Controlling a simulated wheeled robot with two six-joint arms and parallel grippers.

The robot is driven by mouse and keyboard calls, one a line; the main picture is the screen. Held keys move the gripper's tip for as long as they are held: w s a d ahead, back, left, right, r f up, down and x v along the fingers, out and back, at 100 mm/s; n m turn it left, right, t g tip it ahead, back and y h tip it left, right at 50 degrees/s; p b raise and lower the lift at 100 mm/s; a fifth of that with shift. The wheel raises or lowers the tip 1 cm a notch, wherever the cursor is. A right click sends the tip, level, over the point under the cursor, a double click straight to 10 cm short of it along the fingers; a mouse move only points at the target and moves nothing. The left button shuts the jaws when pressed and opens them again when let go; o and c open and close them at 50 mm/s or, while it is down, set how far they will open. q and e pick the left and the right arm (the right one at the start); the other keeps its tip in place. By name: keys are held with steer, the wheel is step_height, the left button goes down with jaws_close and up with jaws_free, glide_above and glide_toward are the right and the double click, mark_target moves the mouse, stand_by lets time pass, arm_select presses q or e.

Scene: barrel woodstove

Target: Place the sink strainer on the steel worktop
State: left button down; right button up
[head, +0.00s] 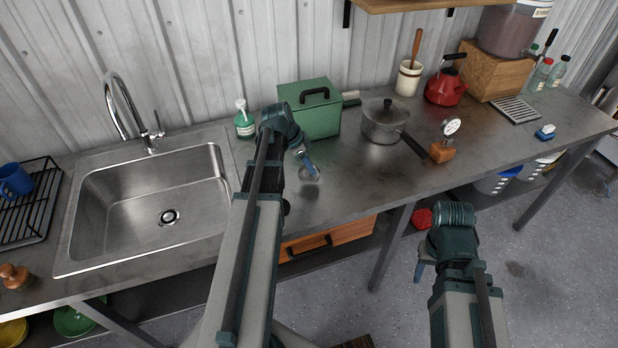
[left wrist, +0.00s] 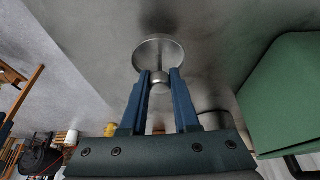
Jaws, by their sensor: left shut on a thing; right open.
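The sink strainer (left wrist: 158,50) is a round metal disc with a small knob, seen close in the left wrist view. My left gripper (left wrist: 159,82) is shut on its knob. In the head view the strainer (head: 309,177) shows partly below the blue fingers of my left gripper (head: 307,164), over the steel worktop (head: 345,190), right of the sink. The disc is at or very near the worktop surface; I cannot tell whether it touches. My right gripper (head: 420,268) is open, low in front of the worktop's front edge, its fingers mostly hidden by the arm.
A green box (head: 318,112) and a green soap bottle (head: 244,122) stand behind my left gripper. A lidded pot (head: 382,122) and a gauge on a wooden block (head: 442,152) are to the right. The sink (head: 150,195) is to the left. Worktop between strainer and pot is clear.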

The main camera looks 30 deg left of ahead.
mark_target(309, 173)
arm_select(q)
steer(key=shift+f+b, duration=1.8)
steer(key=shift+b, duration=0.05)
steer(key=shift+f, duration=0.25)
steer(key=c, duration=0.7)
jaws_free()
steer(key=shift+r, duration=0.1)
steer(key=shift+o, duration=0.2)
steer(key=shift+r, duration=0.1)
steer(key=shift+s+r+p, duration=0.15)
steer(key=shift+r+p, duration=0.35)
steer(key=shift+r, duration=0.05)
steer(key=p+v, duration=1)
steer(key=v, duration=0.1)
